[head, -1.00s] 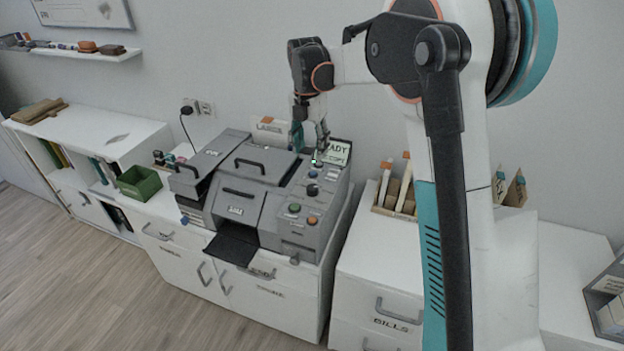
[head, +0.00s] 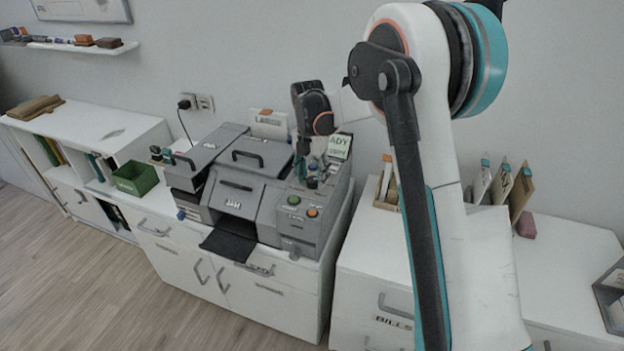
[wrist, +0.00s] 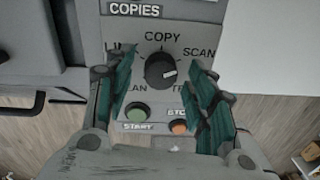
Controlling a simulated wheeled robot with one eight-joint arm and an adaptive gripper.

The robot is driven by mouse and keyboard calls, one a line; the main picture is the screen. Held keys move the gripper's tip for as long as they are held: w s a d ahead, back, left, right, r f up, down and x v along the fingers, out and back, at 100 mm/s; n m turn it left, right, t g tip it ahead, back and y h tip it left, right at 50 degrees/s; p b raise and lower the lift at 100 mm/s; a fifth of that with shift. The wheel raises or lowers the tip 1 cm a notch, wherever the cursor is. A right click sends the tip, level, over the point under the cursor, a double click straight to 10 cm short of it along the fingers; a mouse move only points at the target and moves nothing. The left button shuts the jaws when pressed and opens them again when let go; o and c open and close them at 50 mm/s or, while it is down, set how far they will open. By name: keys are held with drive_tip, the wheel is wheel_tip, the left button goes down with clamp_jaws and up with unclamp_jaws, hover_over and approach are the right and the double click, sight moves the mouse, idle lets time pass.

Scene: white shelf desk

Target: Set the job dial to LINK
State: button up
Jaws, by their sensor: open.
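The job dial (wrist: 160,71) is a round black knob on the machine's grey panel, with a pale mark pointing to the right. COPY is printed above it and SCAN at upper right. A label starting "LI" at upper left and two lower labels are partly covered by my fingers. My gripper (wrist: 161,62) is open, with one teal finger on each side of the dial. I cannot tell whether either finger touches it. In the head view my gripper (head: 312,165) is low over the control panel. The screen (head: 339,146) shows "ADY" and a blurred lower line.
A green START button (wrist: 138,112) and an orange button (wrist: 178,126) sit just below the dial, near my fingers. The grey machine (head: 236,190) with its lids stands to the left. A green bin (head: 136,178) is further left.

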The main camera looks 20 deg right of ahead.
drive_tip(key=shift+f, duration=0.15)
drive_tip(key=c, duration=1.1)
drive_tip(key=shift+o, duration=0.2)
